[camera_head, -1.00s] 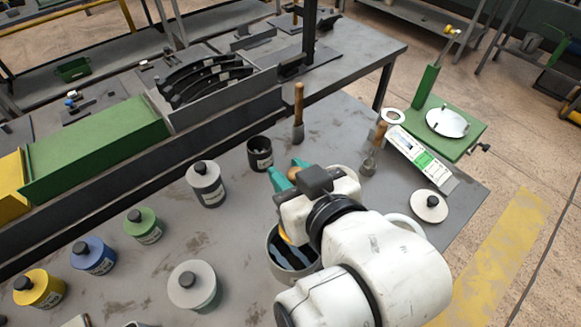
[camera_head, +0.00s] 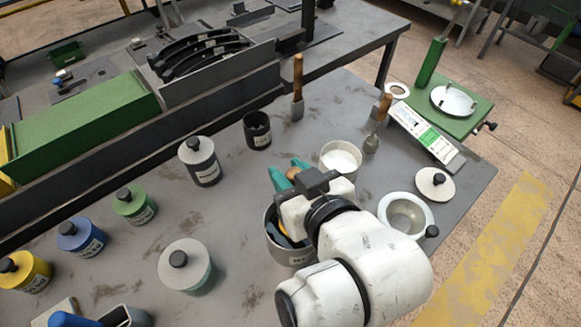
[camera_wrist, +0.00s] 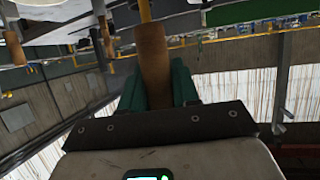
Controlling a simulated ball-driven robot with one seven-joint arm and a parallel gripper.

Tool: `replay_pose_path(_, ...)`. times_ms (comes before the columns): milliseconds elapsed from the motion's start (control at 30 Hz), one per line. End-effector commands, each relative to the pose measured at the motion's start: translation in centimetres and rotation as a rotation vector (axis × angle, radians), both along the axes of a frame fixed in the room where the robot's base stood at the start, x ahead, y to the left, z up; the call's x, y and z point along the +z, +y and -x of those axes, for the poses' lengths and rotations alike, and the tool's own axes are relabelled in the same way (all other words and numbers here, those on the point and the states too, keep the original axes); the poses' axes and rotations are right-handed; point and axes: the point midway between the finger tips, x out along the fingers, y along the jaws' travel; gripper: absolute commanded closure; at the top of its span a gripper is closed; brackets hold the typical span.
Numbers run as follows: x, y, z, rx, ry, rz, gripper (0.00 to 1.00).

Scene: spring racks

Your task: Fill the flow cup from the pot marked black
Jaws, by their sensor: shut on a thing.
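My gripper (camera_head: 290,173) has teal fingers shut on a wooden handle (camera_wrist: 153,65), which also shows between the fingertips in the head view (camera_head: 292,173). A yellow shaft (camera_wrist: 145,10) runs on from the handle; its far end is not clear. The gripper is over a grey open pot (camera_head: 292,256), partly hidden by my arm. Its label is too small to read surely. A pale flanged bowl (camera_head: 407,216), likely the flow cup, stands right of my arm, its inside grey. A small black open can (camera_head: 257,130) stands behind the gripper.
Lidded pots in grey (camera_head: 200,160), green (camera_head: 133,204), blue (camera_head: 80,237) and yellow (camera_head: 25,272) stand left. A large pale-lidded pot (camera_head: 187,265) is nearer. A white tub (camera_head: 340,158) and a loose lid (camera_head: 435,184) are at the right.

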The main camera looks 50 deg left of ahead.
Motion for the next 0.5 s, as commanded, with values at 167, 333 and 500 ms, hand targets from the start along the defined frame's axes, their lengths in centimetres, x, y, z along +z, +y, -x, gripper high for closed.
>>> replay_pose_path(167,-1.7,0.0,0.0,0.000,-0.001,0.000,0.96)
replay_pose_path(333,-3.1,0.0,0.0,0.000,-0.001,0.000,0.96)
replay_pose_path(500,-4.1,0.0,0.0,0.000,0.000,-0.001,0.96)
